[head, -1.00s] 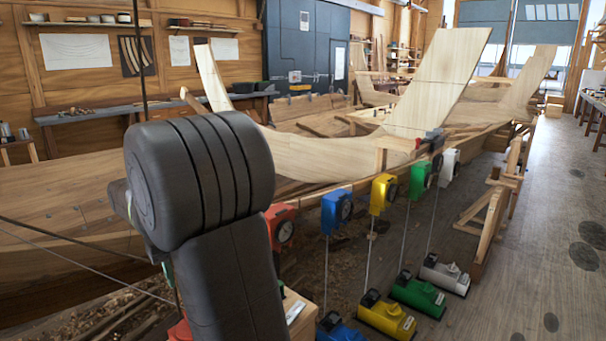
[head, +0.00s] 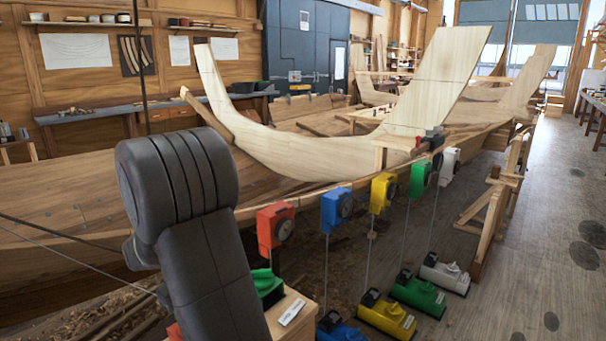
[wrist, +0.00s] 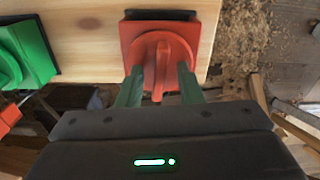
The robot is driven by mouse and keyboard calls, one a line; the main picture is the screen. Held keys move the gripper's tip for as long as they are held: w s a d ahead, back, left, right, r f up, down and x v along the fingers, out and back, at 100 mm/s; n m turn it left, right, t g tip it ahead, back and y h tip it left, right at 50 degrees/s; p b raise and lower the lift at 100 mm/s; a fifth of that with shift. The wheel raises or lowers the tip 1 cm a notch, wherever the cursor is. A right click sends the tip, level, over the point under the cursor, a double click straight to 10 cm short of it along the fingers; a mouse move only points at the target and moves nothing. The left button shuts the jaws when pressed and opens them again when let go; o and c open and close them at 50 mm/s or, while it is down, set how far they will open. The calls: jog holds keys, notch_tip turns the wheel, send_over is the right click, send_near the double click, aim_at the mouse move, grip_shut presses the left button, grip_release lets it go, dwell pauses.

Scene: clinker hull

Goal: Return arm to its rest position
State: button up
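My arm (head: 205,240) rises at the left of the head view; my gripper is hidden there. In the wrist view my gripper (wrist: 160,75) shows two green fingers, set apart on either side of a red fin-shaped handle. The handle belongs to a red block (wrist: 160,35) at the edge of a pale wooden top. I cannot tell whether the fingers touch the handle, but a gap shows between them. A green block (wrist: 28,52) sits to the left on the same top.
A wooden box (head: 293,318) with a label stands right of my arm. The planked hull (head: 70,200) lies close behind. Red (head: 275,230), blue (head: 336,208), and other coloured units hang along its edge, with rods to floor units below. Open floor (head: 535,240) lies at right.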

jog(key=n+b, duration=0.1)
jog(key=n, duration=0.6)
dwell(0.4)
